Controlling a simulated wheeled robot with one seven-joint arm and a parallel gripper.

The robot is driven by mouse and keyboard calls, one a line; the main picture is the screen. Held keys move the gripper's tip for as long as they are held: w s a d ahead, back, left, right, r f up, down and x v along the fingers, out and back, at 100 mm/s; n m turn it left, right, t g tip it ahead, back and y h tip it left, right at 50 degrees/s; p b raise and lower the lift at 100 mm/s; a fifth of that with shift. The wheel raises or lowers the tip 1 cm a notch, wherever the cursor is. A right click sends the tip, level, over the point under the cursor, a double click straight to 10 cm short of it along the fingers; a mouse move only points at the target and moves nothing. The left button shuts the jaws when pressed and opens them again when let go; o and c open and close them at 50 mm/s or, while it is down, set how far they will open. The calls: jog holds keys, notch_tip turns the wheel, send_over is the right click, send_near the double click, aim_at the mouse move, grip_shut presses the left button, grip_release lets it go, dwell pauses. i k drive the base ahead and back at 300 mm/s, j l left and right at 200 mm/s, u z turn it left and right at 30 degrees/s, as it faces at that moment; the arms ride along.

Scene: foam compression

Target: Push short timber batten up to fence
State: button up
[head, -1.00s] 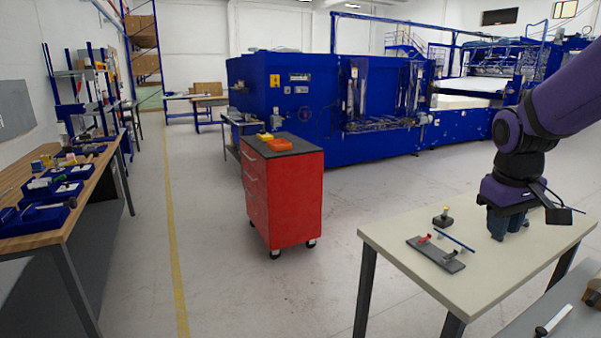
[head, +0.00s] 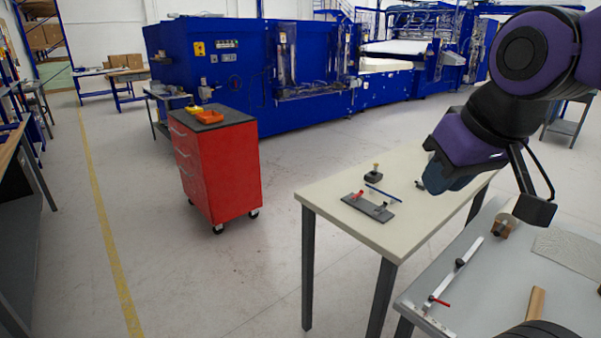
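A short light timber batten (head: 536,303) lies on the grey table (head: 490,290) at the lower right. A slim pale rail (head: 462,266) with a dark clamp and a red lever lies to its left, with bare table between them; it looks like the fence. My gripper (head: 438,180) hangs over the right part of the cream table, beyond the rail and well apart from the batten. Its blue fingers are seen from behind and partly covered by the purple wrist, so their opening is unclear. I see nothing held in it.
The cream table (head: 330,205) holds a dark plate (head: 368,207) with a red clamp, a blue rod (head: 383,193) and a stamp-like tool (head: 374,174). A brown block (head: 504,226) and a ribbed mat (head: 570,250) lie on the grey table. A red drawer cabinet (head: 218,170) stands left.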

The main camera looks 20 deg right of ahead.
aim_at(535, 311)
jog(key=z, duration=1.85)
